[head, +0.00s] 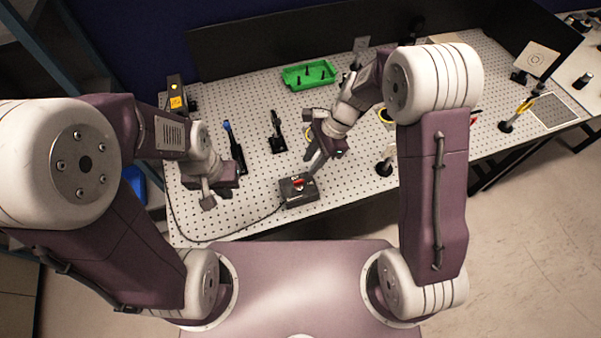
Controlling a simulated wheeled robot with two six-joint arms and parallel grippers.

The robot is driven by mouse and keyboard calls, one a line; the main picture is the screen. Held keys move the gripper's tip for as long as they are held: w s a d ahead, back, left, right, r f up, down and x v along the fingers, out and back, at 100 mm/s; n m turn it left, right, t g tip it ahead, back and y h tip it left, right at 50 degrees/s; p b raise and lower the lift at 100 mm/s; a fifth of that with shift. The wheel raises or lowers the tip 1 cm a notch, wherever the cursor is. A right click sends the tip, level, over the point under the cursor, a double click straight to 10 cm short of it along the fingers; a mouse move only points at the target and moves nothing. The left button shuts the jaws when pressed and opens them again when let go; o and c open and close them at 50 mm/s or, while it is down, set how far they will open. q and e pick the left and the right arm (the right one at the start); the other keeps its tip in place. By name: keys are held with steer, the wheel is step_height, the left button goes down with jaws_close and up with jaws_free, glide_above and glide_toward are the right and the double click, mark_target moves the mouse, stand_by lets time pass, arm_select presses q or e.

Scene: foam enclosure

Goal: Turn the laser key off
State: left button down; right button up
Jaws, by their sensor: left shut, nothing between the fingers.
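A small dark box with a red key-like part on top (298,184) sits near the front edge of the perforated table, left of centre. My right gripper (314,164) is just above and behind the box, pointing down toward it. Its dark fingers are small here, and I cannot tell their opening or whether they touch the red part. My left gripper (207,198) is shut and empty over the table's left front, well apart from the box. The exact angle of the red key is too small to read.
A cable runs from the box leftward along the front edge. A black device with a yellow label (176,101) stands at the back left. A green tray (309,75) lies at the back. Several optics mounts, including a black one (277,142), stand around the table (250,105).

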mark_target(300, 181)
steer(key=x, duration=0.8)
steer(key=shift+w+a+f+p, duration=0.1)
steer(key=shift+f+p, duration=0.25)
steer(key=shift+p, duration=0.05)
steer(key=shift+s+f, duration=0.2)
steer(key=shift+s, duration=0.05)
steer(key=shift+w, duration=0.15)
jaws_close()
